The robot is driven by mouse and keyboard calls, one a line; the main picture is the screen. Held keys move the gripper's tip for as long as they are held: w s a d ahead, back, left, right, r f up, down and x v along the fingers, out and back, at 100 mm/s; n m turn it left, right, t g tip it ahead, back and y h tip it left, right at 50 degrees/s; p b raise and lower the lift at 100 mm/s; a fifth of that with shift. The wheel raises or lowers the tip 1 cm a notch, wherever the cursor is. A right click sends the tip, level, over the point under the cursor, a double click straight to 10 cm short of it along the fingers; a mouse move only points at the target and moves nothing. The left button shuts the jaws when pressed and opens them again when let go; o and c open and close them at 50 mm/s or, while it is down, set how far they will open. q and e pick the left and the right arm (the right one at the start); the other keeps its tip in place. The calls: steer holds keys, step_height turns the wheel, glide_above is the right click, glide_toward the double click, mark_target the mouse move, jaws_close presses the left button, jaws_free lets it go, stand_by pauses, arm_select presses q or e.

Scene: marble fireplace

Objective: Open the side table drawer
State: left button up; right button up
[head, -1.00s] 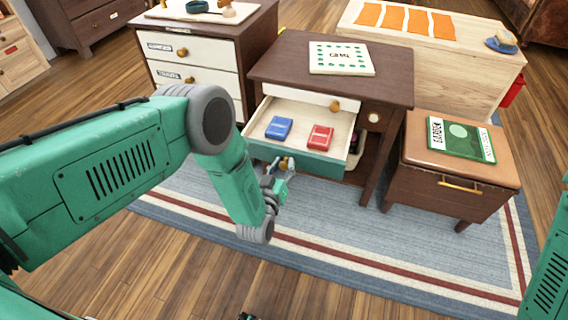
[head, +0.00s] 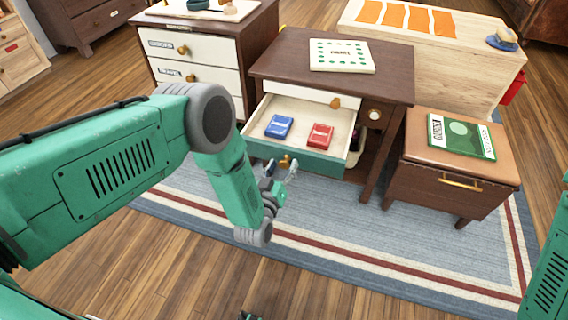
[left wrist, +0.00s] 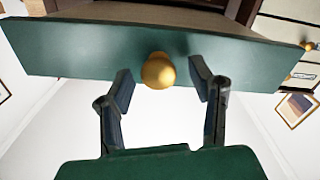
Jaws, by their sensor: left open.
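The dark brown side table (head: 285,58) stands on the blue rug. Its lower drawer, with a green front (head: 318,164), is pulled well out. Inside lie a blue card box (head: 279,126) and a red card box (head: 320,135). The drawer's round gold knob (left wrist: 159,71) also shows in the head view (head: 285,162). My left gripper (left wrist: 162,78) is open, with one finger on each side of the knob and a gap to it on both sides. In the head view my left gripper (head: 281,177) is just in front of the drawer.
A white-fronted drawer cabinet (head: 214,49) stands on the left. A brown leather-topped stool (head: 455,186) with a green book (head: 461,138) stands on the right. A pale wooden chest (head: 440,61) is behind. Rug (head: 330,215) in front is clear.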

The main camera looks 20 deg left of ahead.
arm_select(q)
steer(key=s, duration=1.1)
steer(key=shift+a, duration=0.15)
steer(key=s+a+r+m+g+p, duration=0.1)
steer(key=s+a+r+g+p, duration=0.2)
steer(key=s+g, duration=0.2)
steer(key=s+a+r+m+g+p, duration=0.1)
steer(key=s+a+r+g+p, duration=0.2)
steer(key=s, duration=0.9)
steer(key=s+a+r+m+g+p, duration=0.1)
steer(key=s+a+r+g+p, duration=0.2)
steer(key=s+g, duration=0.6)
steer(key=shift+s+a+r+m+y+p, duration=0.2)
steer(key=shift+a+r+m+y+p, duration=0.15)
steer(key=shift+a+p, duration=0.6)
